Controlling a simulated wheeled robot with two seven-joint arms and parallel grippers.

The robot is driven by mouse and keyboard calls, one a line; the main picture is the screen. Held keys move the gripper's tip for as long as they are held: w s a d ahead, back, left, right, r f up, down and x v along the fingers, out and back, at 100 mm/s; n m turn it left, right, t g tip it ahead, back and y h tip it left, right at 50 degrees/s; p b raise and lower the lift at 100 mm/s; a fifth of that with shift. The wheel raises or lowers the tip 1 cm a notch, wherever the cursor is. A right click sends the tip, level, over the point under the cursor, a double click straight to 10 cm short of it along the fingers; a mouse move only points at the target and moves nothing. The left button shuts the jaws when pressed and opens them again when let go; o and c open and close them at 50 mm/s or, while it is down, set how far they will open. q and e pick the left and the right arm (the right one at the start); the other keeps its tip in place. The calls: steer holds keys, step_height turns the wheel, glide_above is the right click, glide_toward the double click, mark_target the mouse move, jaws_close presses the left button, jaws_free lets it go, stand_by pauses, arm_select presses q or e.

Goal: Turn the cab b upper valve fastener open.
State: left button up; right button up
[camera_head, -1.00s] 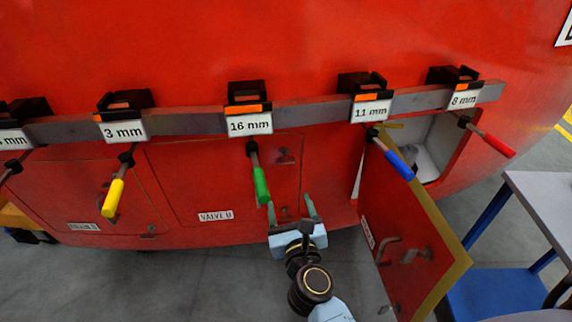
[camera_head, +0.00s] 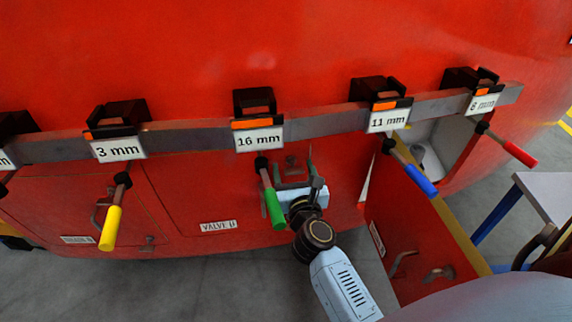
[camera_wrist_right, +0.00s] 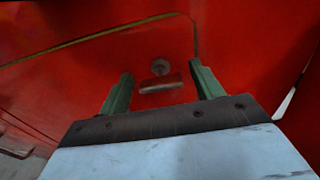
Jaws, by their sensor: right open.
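The upper valve fastener (camera_wrist_right: 160,82) is a small grey turn handle on the red valve panel (camera_head: 190,190). In the wrist view its bar lies about level, just beyond and between my right fingertips. In the head view it (camera_head: 292,160) shows small, behind the rack. My right gripper (camera_wrist_right: 161,70) is open and empty, its two green fingers to either side of the handle. I cannot tell whether they touch it. The right gripper also shows in the head view (camera_head: 294,166), right of the green-handled tool. My left gripper is not in view.
A grey rail (camera_head: 200,141) with size labels holds several tools; the green-handled one (camera_head: 272,207) hangs close beside my right gripper. An open red door (camera_head: 420,255) stands to the right, by an open compartment (camera_head: 440,140). A table (camera_head: 550,190) is at far right.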

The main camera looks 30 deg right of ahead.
steer(key=shift+c, duration=0.4)
steer(key=c, duration=0.9)
steer(key=n+p, duration=0.2)
steer(key=n, duration=0.2)
steer(key=shift+r+p, duration=0.15)
steer(key=shift+p, duration=0.2)
steer(key=n+p, duration=0.2)
steer(key=n, duration=0.3)
steer(key=n+p, duration=0.3)
steer(key=n, duration=0.1)
steer(key=shift+n+p, duration=1.05)
steer(key=shift+n, duration=1.45)
